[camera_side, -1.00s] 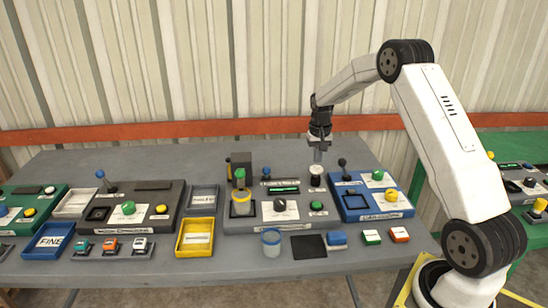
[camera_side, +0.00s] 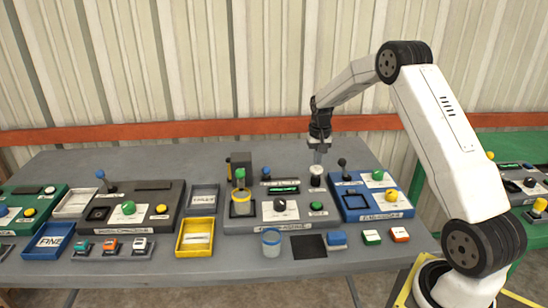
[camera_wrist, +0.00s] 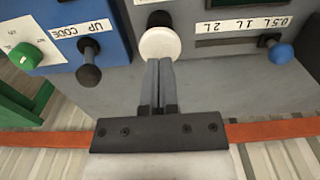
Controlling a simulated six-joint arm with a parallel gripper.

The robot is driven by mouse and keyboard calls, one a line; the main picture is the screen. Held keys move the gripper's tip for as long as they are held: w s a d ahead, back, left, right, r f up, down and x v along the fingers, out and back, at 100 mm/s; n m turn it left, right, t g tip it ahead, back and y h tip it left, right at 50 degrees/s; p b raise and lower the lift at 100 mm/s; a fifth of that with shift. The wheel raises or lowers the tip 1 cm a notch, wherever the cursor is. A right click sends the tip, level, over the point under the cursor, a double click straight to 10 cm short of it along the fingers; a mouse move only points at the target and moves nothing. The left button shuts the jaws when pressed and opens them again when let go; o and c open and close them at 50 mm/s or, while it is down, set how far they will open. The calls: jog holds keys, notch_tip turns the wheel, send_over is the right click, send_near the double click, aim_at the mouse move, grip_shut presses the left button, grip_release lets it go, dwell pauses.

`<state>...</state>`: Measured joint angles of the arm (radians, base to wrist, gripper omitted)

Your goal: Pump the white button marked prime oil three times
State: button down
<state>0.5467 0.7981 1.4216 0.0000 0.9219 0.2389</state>
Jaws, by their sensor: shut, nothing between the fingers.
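The white button (camera_side: 316,169) is a round white cap on a dark stem. It stands at the back right of the grey middle panel (camera_side: 240,221). In the wrist view the white button (camera_wrist: 160,43) is at top centre, with a label cut off by the frame edge above it. My gripper (camera_side: 318,160) is shut and empty, pointing down right above the button. In the wrist view my gripper's fingertips (camera_wrist: 159,62) overlap the cap's near edge. I cannot tell whether they touch it.
A black-knobbed lever (camera_side: 342,163) stands close by on the blue panel (camera_side: 347,208). In the wrist view a blue-knobbed slider (camera_wrist: 280,53) lies to the right. A dark block (camera_side: 241,163) rises further left on the grey panel. Loose blocks and trays lie around the panels.

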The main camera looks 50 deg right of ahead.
jog(key=shift+f, duration=1.45)
dwell(0.6)
jog(key=shift+r, duration=3.75)
jog(key=shift+a, duration=0.1)
jog(key=shift+a+r, duration=0.1)
jog(key=shift+a, duration=0.15)
jog(key=s+a+n+t, duration=0.1)
jog(key=s+a+n, duration=0.3)
jog(key=s+a, duration=0.5)
jog(key=s+a+f+n+t, duration=0.1)
jog(key=s+a+n, duration=0.4)
jog(key=a, duration=1.3)
jog(key=s, duration=0.3)
jog(key=shift+s+f+t, duration=0.2)
jog(key=shift+s+t, duration=0.1)
jog(key=shift+s, duration=0.1)
